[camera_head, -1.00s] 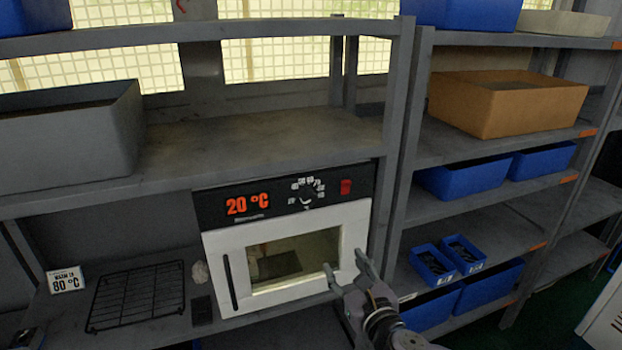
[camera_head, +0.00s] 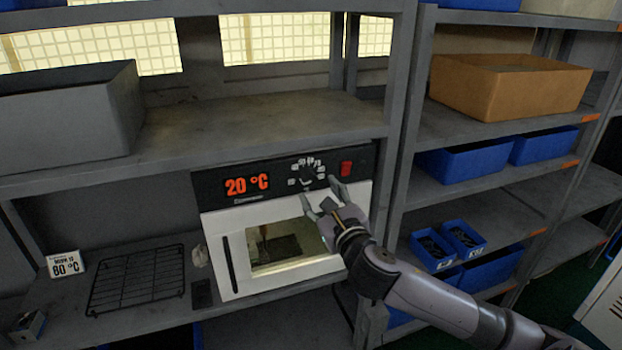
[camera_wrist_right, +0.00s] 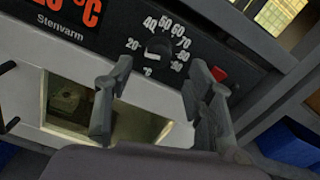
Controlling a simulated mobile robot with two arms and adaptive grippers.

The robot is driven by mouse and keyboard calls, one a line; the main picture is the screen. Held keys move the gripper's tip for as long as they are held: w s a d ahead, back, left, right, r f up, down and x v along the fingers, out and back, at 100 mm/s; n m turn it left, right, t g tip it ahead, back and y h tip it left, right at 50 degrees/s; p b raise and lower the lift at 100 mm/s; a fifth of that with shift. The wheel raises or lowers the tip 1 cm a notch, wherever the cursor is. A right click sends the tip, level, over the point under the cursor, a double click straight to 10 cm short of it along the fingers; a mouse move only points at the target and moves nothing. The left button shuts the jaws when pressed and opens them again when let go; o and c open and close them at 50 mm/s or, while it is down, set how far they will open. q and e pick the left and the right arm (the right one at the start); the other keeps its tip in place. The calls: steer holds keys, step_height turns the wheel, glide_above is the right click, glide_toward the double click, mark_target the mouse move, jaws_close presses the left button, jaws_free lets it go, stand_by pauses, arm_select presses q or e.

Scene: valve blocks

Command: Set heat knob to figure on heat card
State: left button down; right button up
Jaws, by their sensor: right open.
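The heat knob (camera_wrist_right: 157,47) is a dark round knob on the black panel of a white oven (camera_head: 215,240), ringed by white figures from 20 upward. In the head view the knob (camera_head: 307,176) sits between the red 20 °C display (camera_head: 247,184) and a red switch (camera_head: 346,168). The heat card (camera_head: 66,265) at the far left reads 80 °C. My right gripper (camera_head: 322,197) is open and empty, just below and in front of the knob. In the right wrist view its fingers (camera_wrist_right: 160,85) are spread, with the knob above and between them. My left gripper does not show.
A black wire rack (camera_head: 137,281) lies on the shelf left of the oven. A grey bin (camera_head: 70,115) stands on the shelf above. Blue bins (camera_head: 460,180) and an orange-brown bin (camera_head: 510,90) fill the shelves at right. A shelf post (camera_head: 402,150) stands right of the oven.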

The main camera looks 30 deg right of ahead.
mark_target(310, 181)
steer(key=p+x, duration=0.1)
steer(key=x, duration=0.5)
steer(key=shift+w, duration=0.2)
steer(key=c, duration=1.2)
steer(key=shift+o, duration=0.2)
